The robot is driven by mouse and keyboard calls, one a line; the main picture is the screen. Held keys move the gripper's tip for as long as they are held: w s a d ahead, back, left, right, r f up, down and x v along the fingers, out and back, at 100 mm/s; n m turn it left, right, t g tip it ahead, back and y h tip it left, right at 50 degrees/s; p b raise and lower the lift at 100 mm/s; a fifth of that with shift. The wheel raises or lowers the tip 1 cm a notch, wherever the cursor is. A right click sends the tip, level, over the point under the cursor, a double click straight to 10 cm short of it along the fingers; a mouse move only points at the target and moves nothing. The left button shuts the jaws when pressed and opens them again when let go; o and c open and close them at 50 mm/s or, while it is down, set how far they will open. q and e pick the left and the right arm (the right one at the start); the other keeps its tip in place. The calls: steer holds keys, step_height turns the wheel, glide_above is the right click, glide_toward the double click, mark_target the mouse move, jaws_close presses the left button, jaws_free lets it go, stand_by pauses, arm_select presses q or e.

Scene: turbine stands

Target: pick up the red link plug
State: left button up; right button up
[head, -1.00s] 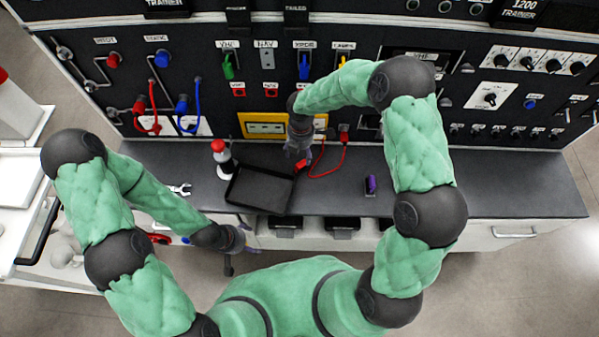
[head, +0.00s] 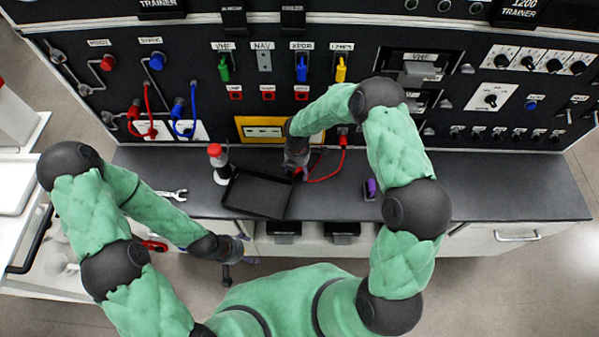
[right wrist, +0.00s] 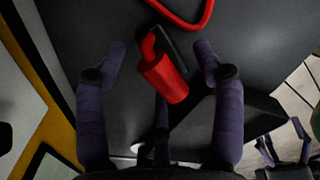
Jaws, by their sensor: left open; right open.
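The red link plug (right wrist: 165,75) lies on the dark bench in the right wrist view, with a black part beside it and a red cable loop above. In the head view its red cable (head: 325,178) curves from a panel socket to the plug, which my right gripper mostly hides. My right gripper (right wrist: 160,50) is open, with one finger on each side of the plug and gaps between; it also shows in the head view (head: 297,168), low over the bench. My left gripper (head: 238,250) is open and empty in front of the bench's front edge.
A black tray (head: 258,192) sits just left of my right gripper, with a red-topped bottle-like object (head: 217,160) behind it. A wrench (head: 172,194) lies further left, a purple object (head: 371,188) to the right. The upright panel (head: 270,75) stands behind; the bench's right part is clear.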

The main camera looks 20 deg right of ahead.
steer(key=shift+f, duration=0.55)
steer(key=c, duration=1.3)
steer(key=shift+o, duration=0.2)
steer(key=shift+r, duration=0.1)
steer(key=shift+r, duration=0.45)
step_height(320, 180, up, 2)
steer(key=shift+r+p, duration=0.1)
steer(key=shift+p, duration=0.35)
steer(key=s+a+r+p, duration=0.2)
steer(key=s+a+r, duration=0.4)
steer(key=s+r, duration=0.3)
steer(key=s, duration=0.3)
steer(key=shift+s+a+r, duration=0.2)
steer(key=shift+s+r, duration=0.05)
steer(key=shift+r, duration=0.15)
